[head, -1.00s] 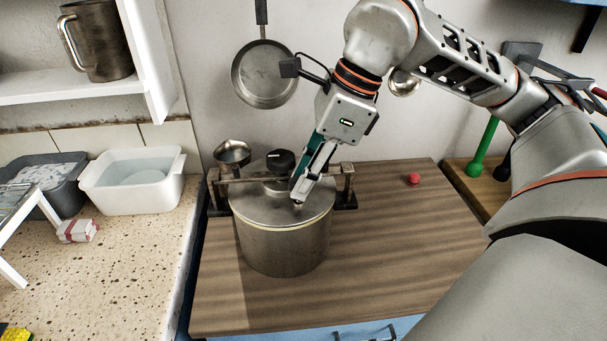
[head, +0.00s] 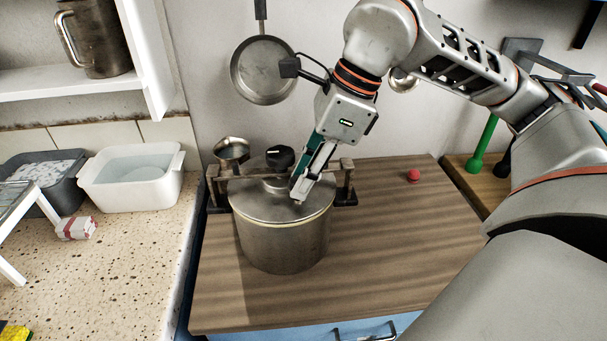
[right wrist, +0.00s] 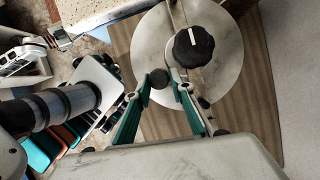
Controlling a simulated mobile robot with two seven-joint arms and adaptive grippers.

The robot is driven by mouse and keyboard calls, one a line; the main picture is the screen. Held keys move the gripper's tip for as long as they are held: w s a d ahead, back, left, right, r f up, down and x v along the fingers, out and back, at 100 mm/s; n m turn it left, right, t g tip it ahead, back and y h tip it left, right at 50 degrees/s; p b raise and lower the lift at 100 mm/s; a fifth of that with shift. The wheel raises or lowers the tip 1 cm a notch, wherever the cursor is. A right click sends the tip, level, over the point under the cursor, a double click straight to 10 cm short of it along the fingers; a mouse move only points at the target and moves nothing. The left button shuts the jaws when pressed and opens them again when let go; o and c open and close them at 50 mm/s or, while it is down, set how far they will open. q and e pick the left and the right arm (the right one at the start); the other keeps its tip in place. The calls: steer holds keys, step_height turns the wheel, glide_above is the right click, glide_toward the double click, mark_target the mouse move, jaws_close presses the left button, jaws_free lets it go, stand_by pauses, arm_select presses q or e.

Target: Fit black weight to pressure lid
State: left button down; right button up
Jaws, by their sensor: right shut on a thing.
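The pressure lid (head: 252,205) lies flat on the steel pot (head: 284,245) and has a raised black knob (head: 280,157) with a white mark. The lid also shows in the right wrist view (right wrist: 222,82), with the black knob (right wrist: 194,48). My right gripper (head: 299,200) points down at the near right part of the lid. In the right wrist view, its green fingers (right wrist: 162,80) are shut on the small, round black weight (right wrist: 159,78). In the head view the fingers largely hide the weight, and I cannot tell whether it touches the lid.
A wooden bar bracket (head: 346,180) stands behind the pot, with a metal cup (head: 231,150) at its left. A red ball (head: 413,175) lies on the wooden counter (head: 400,235), which is clear at right. A white basin (head: 131,178) stands at left.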

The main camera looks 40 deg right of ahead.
arm_select(q)
steer(key=shift+w+r, duration=0.2)
steer(key=shift+w, duration=0.25)
arm_select(e)
steer(key=shift+f, duration=0.2)
arm_select(q)
steer(key=shift+s, duration=0.1)
arm_select(e)
steer(key=o, duration=1.1)
arm_select(q)
steer(key=shift+s+f, duration=0.25)
steer(key=shift+s, duration=0.2)
arm_select(e)
steer(key=shift+o, duration=0.4)
arm_select(q)
steer(key=shift+w+r, duration=0.1)
arm_select(e)
steer(key=shift+r, duration=0.1)
